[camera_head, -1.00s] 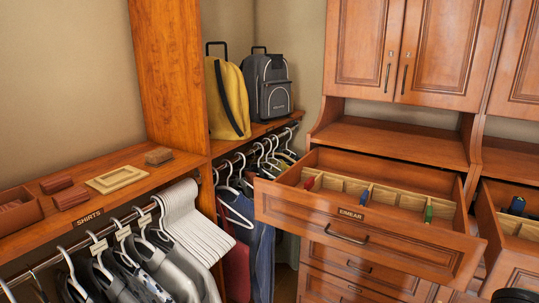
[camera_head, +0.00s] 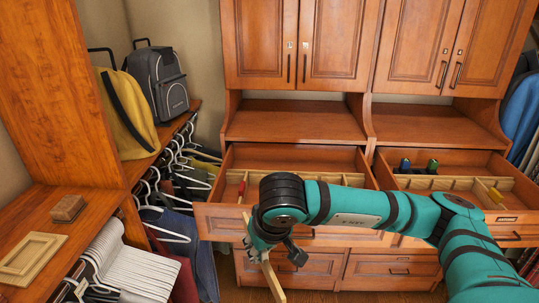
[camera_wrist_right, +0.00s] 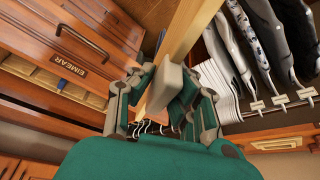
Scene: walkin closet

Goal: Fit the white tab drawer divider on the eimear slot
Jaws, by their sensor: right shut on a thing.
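My right gripper (camera_head: 270,252) is shut on the white tab drawer divider (camera_head: 274,283), a pale wooden strip. It holds the strip tilted in the air in front of the Eimear drawer (camera_head: 218,222). In the right wrist view the pale tab (camera_wrist_right: 172,86) sits between the fingers, and the strip (camera_wrist_right: 185,32) runs up past it. The Eimear drawer is pulled open; its name label (camera_wrist_right: 70,65) shows in the right wrist view. A red-tabbed divider (camera_head: 241,190) stands at its left; my arm hides much of its inside. My left gripper is out of view.
A second open drawer (camera_head: 460,182) at the right holds blue, green and yellow tabs. Hangers (camera_head: 175,225) and the wooden shelf (camera_head: 100,207) with a box and frame line the left. Bags (camera_head: 158,85) stand on the back shelf.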

